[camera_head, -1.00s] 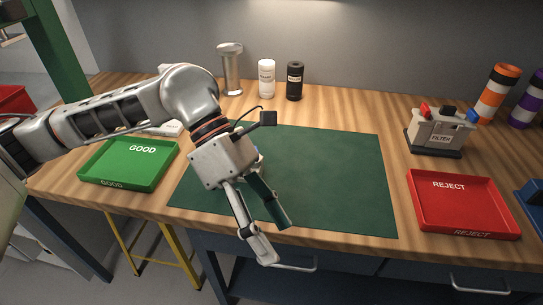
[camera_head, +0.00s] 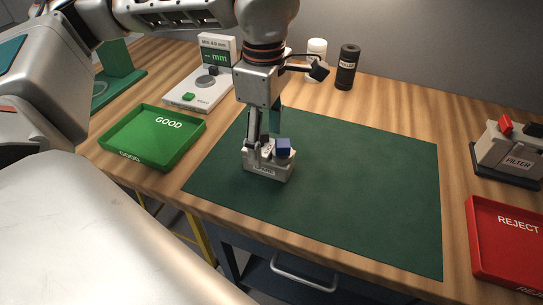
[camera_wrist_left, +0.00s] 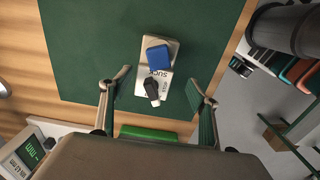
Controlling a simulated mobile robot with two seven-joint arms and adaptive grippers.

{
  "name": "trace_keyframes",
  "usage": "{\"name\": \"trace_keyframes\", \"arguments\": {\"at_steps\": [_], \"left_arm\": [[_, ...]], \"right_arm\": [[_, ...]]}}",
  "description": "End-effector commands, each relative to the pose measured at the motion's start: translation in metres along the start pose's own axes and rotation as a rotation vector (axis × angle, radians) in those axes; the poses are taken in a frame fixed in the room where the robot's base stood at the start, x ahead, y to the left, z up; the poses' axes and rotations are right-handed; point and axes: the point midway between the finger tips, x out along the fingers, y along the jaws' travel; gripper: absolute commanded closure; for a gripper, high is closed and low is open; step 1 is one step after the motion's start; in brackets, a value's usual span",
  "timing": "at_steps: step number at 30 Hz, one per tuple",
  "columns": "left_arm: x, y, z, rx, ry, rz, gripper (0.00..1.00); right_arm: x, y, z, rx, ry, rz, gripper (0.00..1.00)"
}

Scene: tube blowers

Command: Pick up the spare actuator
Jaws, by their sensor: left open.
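A small pale grey actuator (camera_head: 268,171) with a blue block and a dark knob on top stands on the green mat (camera_head: 350,190). It is the only such unit on the mat. In the left wrist view the actuator (camera_wrist_left: 158,66) shows from above with the lettering "SUCK" on it. My left gripper (camera_head: 264,128) points down over the actuator, its fingers partly in front of it. My right gripper is not in view.
A green GOOD tray (camera_head: 150,140) is left of the mat, with a measuring device (camera_head: 200,90) behind it. White (camera_head: 316,50) and black (camera_head: 347,68) bottles stand behind. The mat's right part is clear.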

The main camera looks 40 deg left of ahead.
Motion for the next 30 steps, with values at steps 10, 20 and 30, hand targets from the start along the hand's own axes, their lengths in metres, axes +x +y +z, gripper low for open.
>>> {"name": "trace_keyframes", "arguments": {"at_steps": [10, 20, 30], "left_arm": [[0.043, 0.005, 0.001, 0.000, 0.001, -0.007, 0.39], [0.052, 0.006, 0.001, 0.001, -0.001, 0.000, 0.39], [0.052, 0.007, 0.002, 0.001, -0.002, 0.001, 1.00]], "right_arm": [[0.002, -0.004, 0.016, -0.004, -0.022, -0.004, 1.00], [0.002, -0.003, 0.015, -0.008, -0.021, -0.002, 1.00], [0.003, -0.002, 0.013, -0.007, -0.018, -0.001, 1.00]]}}
